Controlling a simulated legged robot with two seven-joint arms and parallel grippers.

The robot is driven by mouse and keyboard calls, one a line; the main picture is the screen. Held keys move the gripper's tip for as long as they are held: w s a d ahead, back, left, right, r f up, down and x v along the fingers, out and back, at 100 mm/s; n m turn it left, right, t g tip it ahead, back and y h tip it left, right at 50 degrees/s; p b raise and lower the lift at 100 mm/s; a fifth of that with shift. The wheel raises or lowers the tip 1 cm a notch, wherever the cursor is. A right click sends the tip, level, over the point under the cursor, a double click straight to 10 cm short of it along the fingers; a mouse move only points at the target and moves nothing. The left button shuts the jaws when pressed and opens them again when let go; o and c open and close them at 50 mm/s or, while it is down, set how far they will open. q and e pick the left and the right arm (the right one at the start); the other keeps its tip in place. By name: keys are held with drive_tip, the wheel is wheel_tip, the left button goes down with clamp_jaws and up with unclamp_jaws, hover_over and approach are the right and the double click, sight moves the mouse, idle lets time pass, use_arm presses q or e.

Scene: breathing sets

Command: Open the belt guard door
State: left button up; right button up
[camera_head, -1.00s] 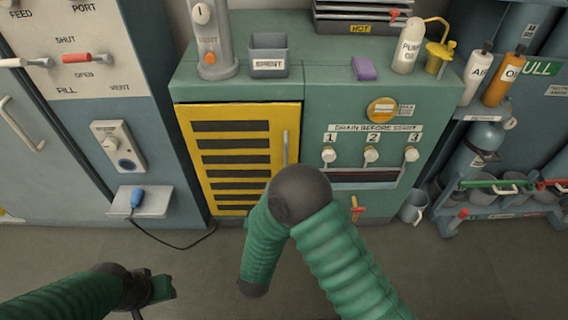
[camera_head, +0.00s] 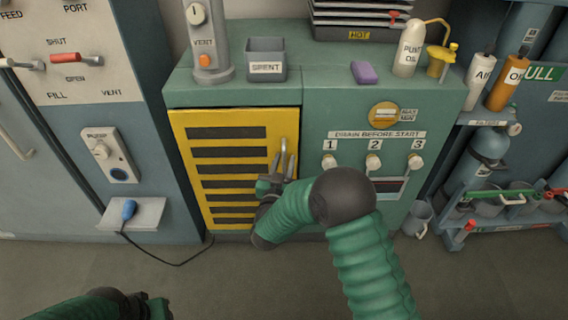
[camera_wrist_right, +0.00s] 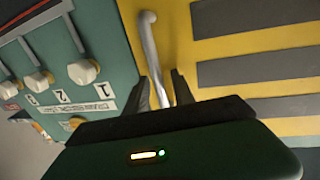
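The belt guard door (camera_head: 233,112) is a yellow panel with dark slats on the green cabinet's front, and it looks shut. Its upright metal handle (camera_head: 283,152) is at the door's right edge. My right gripper (camera_head: 283,170) is at the handle. In the right wrist view, the grey handle (camera_wrist_right: 151,45) runs down between the two dark fingers of the right gripper (camera_wrist_right: 161,88), one on each side. The fingers look apart, not clamped on it. The handle's lower end is hidden by the gripper. My left gripper (camera_head: 155,306) is low at the left, partly cut off, away from the door.
Three white drain knobs (camera_head: 373,163) sit right of the door, close to my right arm. A grey bin (camera_head: 266,62) marked SPENT and a purple block (camera_head: 364,73) stand on the cabinet top. A blue plug (camera_head: 129,210) with a cable is at the left. The floor in front is clear.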

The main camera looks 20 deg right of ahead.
clamp_jaws()
idle(1.2)
